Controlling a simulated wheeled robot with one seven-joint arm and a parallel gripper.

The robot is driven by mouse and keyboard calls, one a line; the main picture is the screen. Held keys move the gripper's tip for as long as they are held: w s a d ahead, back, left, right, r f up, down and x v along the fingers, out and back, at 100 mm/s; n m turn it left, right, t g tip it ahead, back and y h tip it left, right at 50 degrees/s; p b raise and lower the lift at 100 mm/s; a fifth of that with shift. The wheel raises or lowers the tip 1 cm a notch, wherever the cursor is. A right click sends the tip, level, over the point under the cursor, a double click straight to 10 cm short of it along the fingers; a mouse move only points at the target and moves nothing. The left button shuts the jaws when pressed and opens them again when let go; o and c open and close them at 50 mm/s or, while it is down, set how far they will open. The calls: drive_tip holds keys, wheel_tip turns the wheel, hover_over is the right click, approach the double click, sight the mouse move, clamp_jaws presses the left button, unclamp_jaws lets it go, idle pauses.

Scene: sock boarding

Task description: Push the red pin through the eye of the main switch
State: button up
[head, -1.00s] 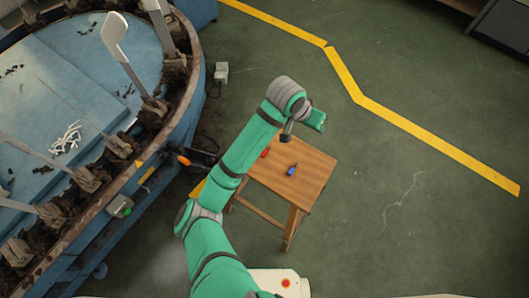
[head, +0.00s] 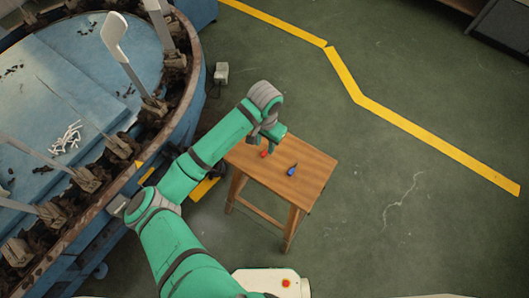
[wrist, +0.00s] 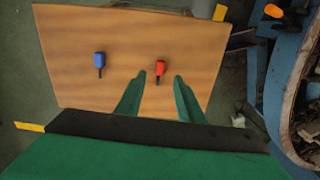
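The red pin (head: 264,154) lies on a small wooden table near its left edge. In the wrist view the red pin (wrist: 160,69) lies just beyond and between my fingertips, its dark shank pointing toward me. My gripper (wrist: 162,78) is open and empty above the table; how far above the pin I cannot tell. In the head view my gripper (head: 268,140) hangs over the table's far left corner. An orange handle (wrist: 273,10), perhaps of the main switch, shows at the top right of the wrist view. The switch's eye cannot be made out.
A blue pin (head: 292,169) lies on the wooden table (head: 300,196), right of the red one; it also shows in the wrist view (wrist: 99,61). The large round blue machine (head: 60,205) with upright boards stands at left. Green floor right of the table is clear.

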sight(265, 152)
drive_tip(key=shift+f, duration=2.55)
clamp_jaws()
